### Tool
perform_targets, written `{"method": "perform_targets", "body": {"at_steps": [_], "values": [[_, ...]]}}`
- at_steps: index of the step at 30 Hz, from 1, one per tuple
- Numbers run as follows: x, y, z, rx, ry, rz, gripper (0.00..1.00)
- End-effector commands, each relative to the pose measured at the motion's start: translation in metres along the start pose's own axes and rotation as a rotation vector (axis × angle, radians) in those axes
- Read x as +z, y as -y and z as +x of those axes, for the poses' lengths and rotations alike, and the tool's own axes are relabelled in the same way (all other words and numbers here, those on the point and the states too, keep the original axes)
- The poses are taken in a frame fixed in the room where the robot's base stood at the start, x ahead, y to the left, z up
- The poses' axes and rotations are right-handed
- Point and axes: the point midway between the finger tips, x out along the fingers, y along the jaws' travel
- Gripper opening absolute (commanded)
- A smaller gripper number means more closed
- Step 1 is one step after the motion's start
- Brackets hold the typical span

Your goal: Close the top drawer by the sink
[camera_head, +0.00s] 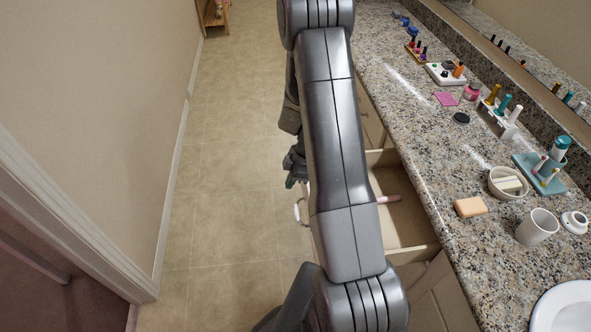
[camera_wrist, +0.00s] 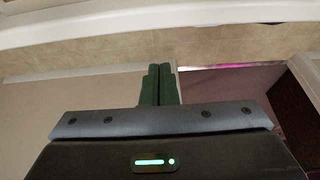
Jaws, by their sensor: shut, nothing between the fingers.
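The top drawer (camera_head: 403,222) stands open, pulled out from under the granite counter. A small pink item (camera_head: 388,198) lies inside it. My arm crosses over the drawer and hides much of its front and interior. A pale curved handle (camera_head: 300,212) shows to the left of my arm. My gripper (camera_head: 293,178) is on the aisle side of the drawer, near the handle in the picture; I cannot tell whether it touches the front. In the wrist view its dark green fingers (camera_wrist: 159,84) are together and empty, below a pale band I cannot identify surely.
The granite counter (camera_head: 480,235) holds a soap bar (camera_head: 470,207), a white cup (camera_head: 537,227), a dish (camera_head: 508,184), bottles and a sink (camera_head: 566,308). The tiled floor (camera_head: 235,190) is clear between the cabinet and the left wall. A wooden stand (camera_head: 215,15) is far back.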

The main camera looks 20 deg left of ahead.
Motion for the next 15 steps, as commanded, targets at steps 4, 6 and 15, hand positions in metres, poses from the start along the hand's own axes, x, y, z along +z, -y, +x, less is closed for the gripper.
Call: {"method": "perform_targets", "body": {"at_steps": [4,6,15], "values": [[0.022,0.000,-0.011,0.002,0.000,0.003,0.00],[0.029,-0.001,-0.013,0.001,0.000,0.003,0.00],[0.038,0.000,-0.015,0.001,0.000,0.000,0.00]]}}
